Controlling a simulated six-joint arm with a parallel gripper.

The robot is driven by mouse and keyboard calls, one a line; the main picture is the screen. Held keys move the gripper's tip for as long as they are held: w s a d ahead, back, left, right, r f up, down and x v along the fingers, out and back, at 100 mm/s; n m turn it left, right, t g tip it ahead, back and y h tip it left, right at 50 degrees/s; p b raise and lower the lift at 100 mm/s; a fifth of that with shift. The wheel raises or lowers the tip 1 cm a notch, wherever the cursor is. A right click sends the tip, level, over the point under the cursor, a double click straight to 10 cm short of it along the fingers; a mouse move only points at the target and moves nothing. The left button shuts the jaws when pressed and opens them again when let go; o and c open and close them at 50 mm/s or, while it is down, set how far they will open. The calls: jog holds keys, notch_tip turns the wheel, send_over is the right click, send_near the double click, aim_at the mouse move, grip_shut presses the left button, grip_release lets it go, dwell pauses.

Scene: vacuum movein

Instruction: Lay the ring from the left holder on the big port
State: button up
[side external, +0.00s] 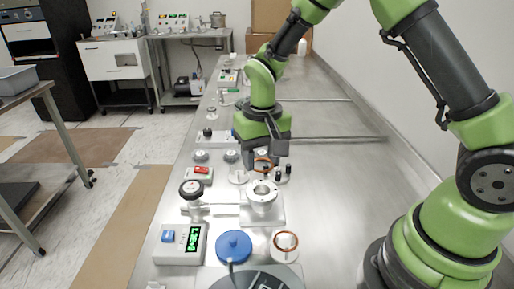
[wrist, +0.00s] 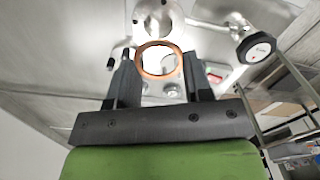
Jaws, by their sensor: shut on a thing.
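My gripper (side external: 264,158) is shut on a copper-coloured ring (side external: 263,164). In the wrist view the ring (wrist: 140,59) sits level between the two fingertips (wrist: 159,72), with its open middle clear. The big port (side external: 262,190) is a silver flanged fitting on a square plate, nearer the side camera than my gripper. The ring is above and behind it, apart from it. In the wrist view the port (wrist: 160,13) shows at the top, beyond the ring. A second copper-coloured ring (side external: 285,240) lies on a pale round holder (side external: 285,255) at the front.
A black-knobbed valve (side external: 191,189) joins the port by a pipe on its left. A box with a green display (side external: 181,243) and a blue-capped item (side external: 234,246) stand in front. Small black posts (side external: 284,170) stand close to my gripper. The bench right of the port is bare.

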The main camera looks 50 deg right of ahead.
aim_at(260, 193)
jog(key=shift+f, duration=2.75)
jog(key=shift+f, duration=0.4)
jog(key=o, duration=0.9)
notch_tip(260, 193, up, 10)
